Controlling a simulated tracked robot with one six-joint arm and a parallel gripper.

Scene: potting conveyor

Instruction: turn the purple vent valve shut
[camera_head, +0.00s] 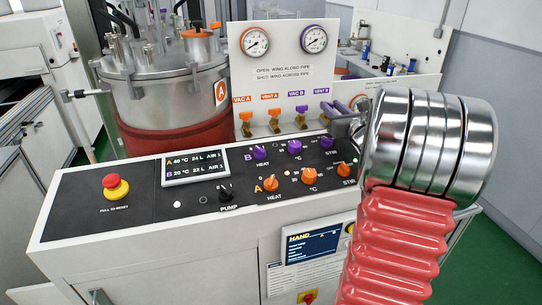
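The purple vent valve (327,107) is the rightmost of the row of small brass valves, below the VENT B label (321,91) on the white gauge panel. Only part of its purple wing shows, so I cannot tell whether it lies along or across the pipe. My gripper (340,122) is at this valve, its grey end overlapping it in the picture. My large silver wrist and red ribbed sleeve cover the right side. I cannot tell whether the fingers touch the wing or are closed on it.
Left of it are the purple VAC B valve (301,113) and the orange VENT A (273,117) and VAC A (246,119) valves. The black console (130,200) below carries several knobs and a red stop button (115,187). A steel vessel (165,95) stands behind left.

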